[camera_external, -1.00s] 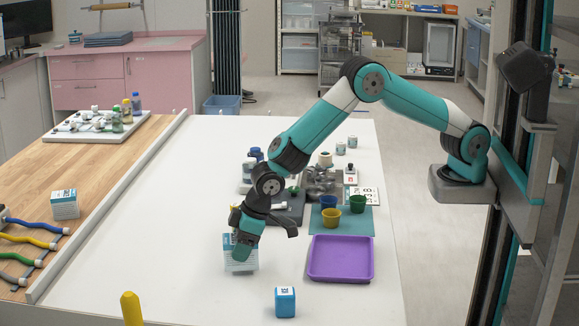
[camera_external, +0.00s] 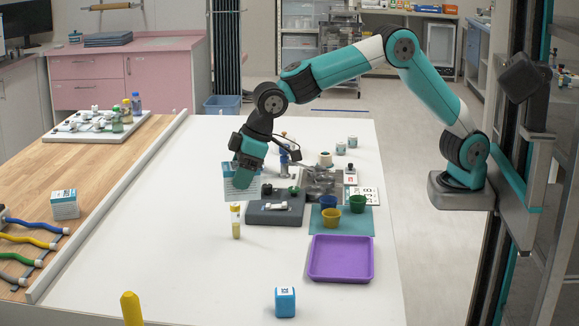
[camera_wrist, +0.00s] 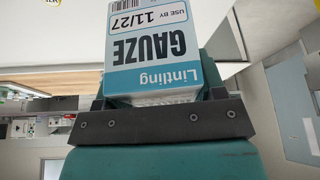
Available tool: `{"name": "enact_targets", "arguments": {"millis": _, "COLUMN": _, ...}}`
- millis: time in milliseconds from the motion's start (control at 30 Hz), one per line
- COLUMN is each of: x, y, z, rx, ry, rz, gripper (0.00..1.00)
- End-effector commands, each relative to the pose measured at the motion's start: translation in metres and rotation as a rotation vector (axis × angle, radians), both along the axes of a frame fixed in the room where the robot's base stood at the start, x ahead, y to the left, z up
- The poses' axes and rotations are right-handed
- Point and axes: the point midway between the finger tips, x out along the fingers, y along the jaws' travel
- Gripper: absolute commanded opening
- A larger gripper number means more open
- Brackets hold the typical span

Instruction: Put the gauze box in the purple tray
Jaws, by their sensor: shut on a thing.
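The gauze box (camera_wrist: 160,50), white and blue with "GAUZE" printed on it, fills the upper middle of the wrist view. My gripper (camera_external: 243,178) is shut on it. In the external view the gauze box (camera_external: 237,190) shows below and beside the fingers, partly hidden by them, and appears held above the white table. The purple tray (camera_external: 341,279) lies flat on the table, to the right of and nearer the camera than my gripper. No object is seen in it.
A yellow-capped tube (camera_external: 236,222) stands on the table below my gripper. A grey pad (camera_external: 272,214) and a teal mat (camera_external: 366,222) with several cups lie behind the tray. A blue box (camera_external: 285,302) stands in front of it.

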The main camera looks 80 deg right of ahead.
Motion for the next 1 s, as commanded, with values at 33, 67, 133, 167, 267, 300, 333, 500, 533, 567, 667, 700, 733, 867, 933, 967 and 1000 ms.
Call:
{"name": "enact_targets", "arguments": {"millis": 33, "x": -0.008, "y": -0.006, "z": 0.002, "rx": 0.0, "ry": 0.001, "rz": 0.048, "gripper": 0.39}}
{"name": "enact_targets", "arguments": {"millis": 67, "x": -0.014, "y": -0.009, "z": 0.002, "rx": 0.0, "ry": 0.001, "rz": 0.09, "gripper": 0.39}}
{"name": "enact_targets", "arguments": {"millis": 133, "x": -0.033, "y": -0.019, "z": 0.003, "rx": 0.001, "ry": 0.0, "rz": 0.219, "gripper": 0.39}}
{"name": "enact_targets", "arguments": {"millis": 167, "x": -0.043, "y": -0.023, "z": 0.003, "rx": 0.002, "ry": 0.002, "rz": 0.287, "gripper": 0.39}}
{"name": "enact_targets", "arguments": {"millis": 267, "x": -0.085, "y": -0.037, "z": 0.004, "rx": 0.005, "ry": 0.0, "rz": 0.543, "gripper": 0.39}}
{"name": "enact_targets", "arguments": {"millis": 300, "x": -0.103, "y": -0.041, "z": 0.004, "rx": 0.004, "ry": 0.0, "rz": 0.644, "gripper": 0.39}}
{"name": "enact_targets", "arguments": {"millis": 333, "x": -0.116, "y": -0.044, "z": 0.005, "rx": 0.005, "ry": -0.001, "rz": 0.716, "gripper": 0.39}}
{"name": "enact_targets", "arguments": {"millis": 500, "x": -0.184, "y": -0.053, "z": 0.006, "rx": 0.004, "ry": -0.002, "rz": 1.066, "gripper": 0.39}}
{"name": "enact_targets", "arguments": {"millis": 533, "x": -0.193, "y": -0.054, "z": 0.006, "rx": 0.004, "ry": -0.001, "rz": 1.112, "gripper": 0.39}}
{"name": "enact_targets", "arguments": {"millis": 567, "x": -0.202, "y": -0.054, "z": 0.006, "rx": 0.003, "ry": -0.002, "rz": 1.154, "gripper": 0.39}}
{"name": "enact_targets", "arguments": {"millis": 667, "x": -0.222, "y": -0.056, "z": 0.006, "rx": 0.001, "ry": -0.001, "rz": 1.252, "gripper": 0.39}}
{"name": "enact_targets", "arguments": {"millis": 700, "x": -0.227, "y": -0.056, "z": 0.005, "rx": 0.002, "ry": 0.0, "rz": 1.275, "gripper": 0.39}}
{"name": "enact_targets", "arguments": {"millis": 733, "x": -0.23, "y": -0.056, "z": 0.003, "rx": 0.002, "ry": 0.0, "rz": 1.288, "gripper": 0.39}}
{"name": "enact_targets", "arguments": {"millis": 867, "x": -0.234, "y": -0.056, "z": -0.02, "rx": 0.005, "ry": 0.005, "rz": 1.307, "gripper": 0.39}}
{"name": "enact_targets", "arguments": {"millis": 933, "x": -0.234, "y": -0.056, "z": -0.039, "rx": 0.006, "ry": 0.008, "rz": 1.305, "gripper": 0.39}}
{"name": "enact_targets", "arguments": {"millis": 967, "x": -0.234, "y": -0.056, "z": -0.048, "rx": 0.006, "ry": 0.008, "rz": 1.306, "gripper": 0.39}}
{"name": "enact_targets", "arguments": {"millis": 1000, "x": -0.235, "y": -0.056, "z": -0.06, "rx": 0.007, "ry": 0.01, "rz": 1.306, "gripper": 0.39}}
